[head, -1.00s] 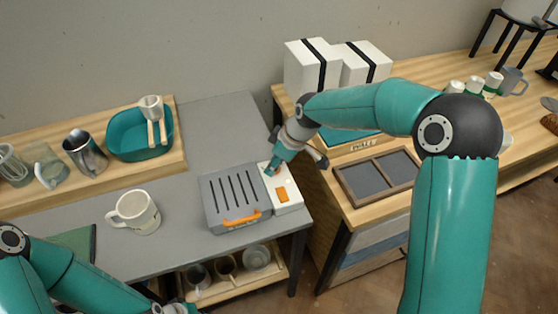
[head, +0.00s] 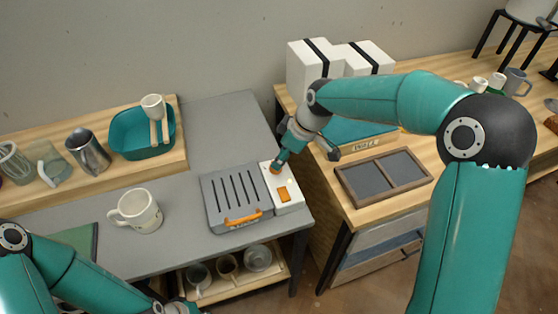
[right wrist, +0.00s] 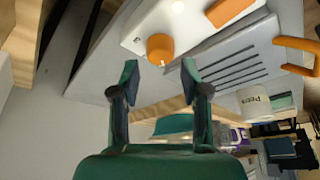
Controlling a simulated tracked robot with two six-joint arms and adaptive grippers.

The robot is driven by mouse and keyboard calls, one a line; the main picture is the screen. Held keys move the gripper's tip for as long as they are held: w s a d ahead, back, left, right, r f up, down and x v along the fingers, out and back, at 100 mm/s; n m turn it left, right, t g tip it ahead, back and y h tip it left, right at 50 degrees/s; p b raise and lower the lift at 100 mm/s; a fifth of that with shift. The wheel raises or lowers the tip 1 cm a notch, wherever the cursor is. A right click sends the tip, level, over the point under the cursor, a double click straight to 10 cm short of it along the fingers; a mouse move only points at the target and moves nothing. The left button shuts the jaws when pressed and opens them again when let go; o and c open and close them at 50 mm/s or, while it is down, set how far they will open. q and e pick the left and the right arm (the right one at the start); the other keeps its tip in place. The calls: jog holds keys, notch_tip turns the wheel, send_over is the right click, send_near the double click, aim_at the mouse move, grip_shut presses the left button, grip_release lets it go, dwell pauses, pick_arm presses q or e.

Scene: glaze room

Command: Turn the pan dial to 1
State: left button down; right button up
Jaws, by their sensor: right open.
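The pan is a grey slotted grill (head: 236,190) with an orange handle, on the grey table. Its white control panel (head: 290,194) is on its right side and carries an orange rectangular piece (head: 284,194) and a round orange dial. The dial (right wrist: 160,47) shows whole in the right wrist view; its setting is too small to read. In the head view the dial (head: 276,169) is partly covered by my right gripper (head: 279,160). In the right wrist view that gripper (right wrist: 160,78) is open and empty, its fingertips apart, with the dial beyond them. My left gripper (head: 178,308) is at the bottom edge, mostly cut off.
A white mug (head: 138,211) stands left of the pan. A teal basin (head: 130,145) with white-headed utensils is behind it. To the right are white boxes (head: 306,70) with black straps and a two-panel wooden frame (head: 384,178). Cups sit on a shelf below the table.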

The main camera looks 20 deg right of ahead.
jog(key=v, duration=0.8)
jog(key=shift+f, duration=0.1)
